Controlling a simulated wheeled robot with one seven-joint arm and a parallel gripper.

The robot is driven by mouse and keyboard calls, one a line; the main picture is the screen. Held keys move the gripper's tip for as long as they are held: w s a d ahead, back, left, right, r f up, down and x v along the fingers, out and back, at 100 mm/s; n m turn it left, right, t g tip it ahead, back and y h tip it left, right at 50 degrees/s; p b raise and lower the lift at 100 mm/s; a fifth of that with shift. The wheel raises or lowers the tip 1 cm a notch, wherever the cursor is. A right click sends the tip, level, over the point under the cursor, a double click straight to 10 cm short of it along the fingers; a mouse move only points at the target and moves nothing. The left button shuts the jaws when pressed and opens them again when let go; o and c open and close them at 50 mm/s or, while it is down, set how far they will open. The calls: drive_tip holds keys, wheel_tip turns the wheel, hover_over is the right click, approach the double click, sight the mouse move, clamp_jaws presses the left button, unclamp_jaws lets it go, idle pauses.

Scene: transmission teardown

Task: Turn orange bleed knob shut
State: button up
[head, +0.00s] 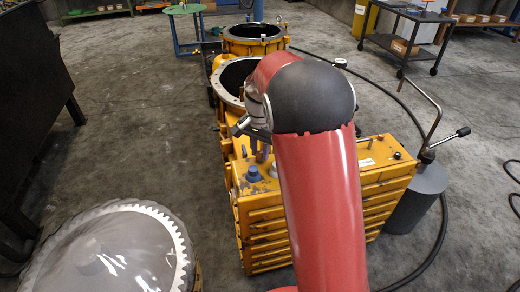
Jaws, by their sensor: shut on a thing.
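My gripper (261,151) is partly hidden behind my red arm. It points down at the top of the yellow ribbed housing (265,222), just behind a blue cap (253,174). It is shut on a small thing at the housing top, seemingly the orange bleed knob. The knob is too small and covered to make out clearly, and its turn angle cannot be told.
A grey cylinder with a bent lever (416,198) stands right of the housing, with a black hose on the floor. Round yellow casings (252,40) lie behind. A large toothed grey cover (105,252) is front left. A cart (400,44) stands at back right.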

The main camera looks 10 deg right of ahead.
sight(260, 153)
drive_tip(key=o, duration=1)
wheel_tip(260, 153, up, 7)
drive_tip(key=shift+r+p, duration=0.2)
drive_tip(key=shift+p, duration=0.15)
drive_tip(key=shift+r, duration=0.25)
